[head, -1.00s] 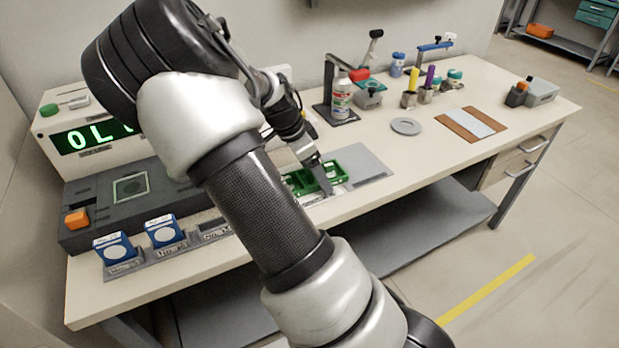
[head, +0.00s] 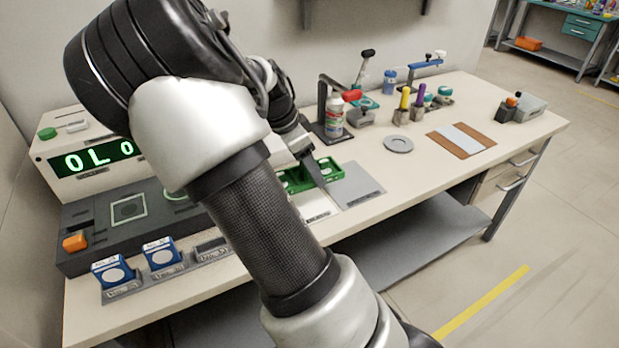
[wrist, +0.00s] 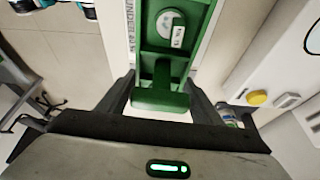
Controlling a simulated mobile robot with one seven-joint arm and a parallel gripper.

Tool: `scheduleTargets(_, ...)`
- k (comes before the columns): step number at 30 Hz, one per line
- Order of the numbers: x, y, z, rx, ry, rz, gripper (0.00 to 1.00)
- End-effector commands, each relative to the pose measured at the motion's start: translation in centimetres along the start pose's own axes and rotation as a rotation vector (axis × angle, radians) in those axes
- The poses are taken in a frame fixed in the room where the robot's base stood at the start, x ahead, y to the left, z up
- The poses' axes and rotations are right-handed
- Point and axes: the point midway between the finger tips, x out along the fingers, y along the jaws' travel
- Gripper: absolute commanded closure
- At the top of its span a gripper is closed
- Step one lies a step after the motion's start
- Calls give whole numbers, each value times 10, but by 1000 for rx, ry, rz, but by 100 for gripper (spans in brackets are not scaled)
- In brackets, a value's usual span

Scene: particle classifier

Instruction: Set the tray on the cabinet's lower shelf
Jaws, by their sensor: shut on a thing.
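The green tray (head: 297,185) is over the front of the workbench in the head view, near a grey mat (head: 362,188). My gripper (head: 318,172) is at its right end, partly hidden behind my own arm. In the wrist view my gripper (wrist: 161,98) has a finger on each side of the tray's end block (wrist: 160,100) and is shut on it. The tray (wrist: 203,22) carries a round white-topped item with a label (wrist: 168,24). I cannot tell which thing is the cabinet; a far unit with teal drawers (head: 583,25) has a low shelf (head: 553,55).
A grey shelf (head: 420,245) runs under the workbench. A dark device (head: 100,235) and blue boxes (head: 162,256) stand at left. Open floor lies at right.

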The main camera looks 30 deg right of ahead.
Motion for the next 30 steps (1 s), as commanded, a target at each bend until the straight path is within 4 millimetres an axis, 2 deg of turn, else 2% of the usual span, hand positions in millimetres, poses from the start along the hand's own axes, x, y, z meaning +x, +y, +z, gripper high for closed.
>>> scheduleTargets(1,-10,-1,-4,0,0,-2,70)
scheduleTargets(3,-16,0,-7,0,1,-1,70)
scheduleTargets(8,-21,0,-9,-3,0,-1,70)
scheduleTargets(14,-24,3,5,-133,-3,-56,70)
scheduleTargets(20,-32,10,40,-473,-6,-200,70)
scheduleTargets(24,-44,16,68,-757,-6,-322,70)
scheduleTargets(30,-63,25,99,-1095,-2,-462,70)
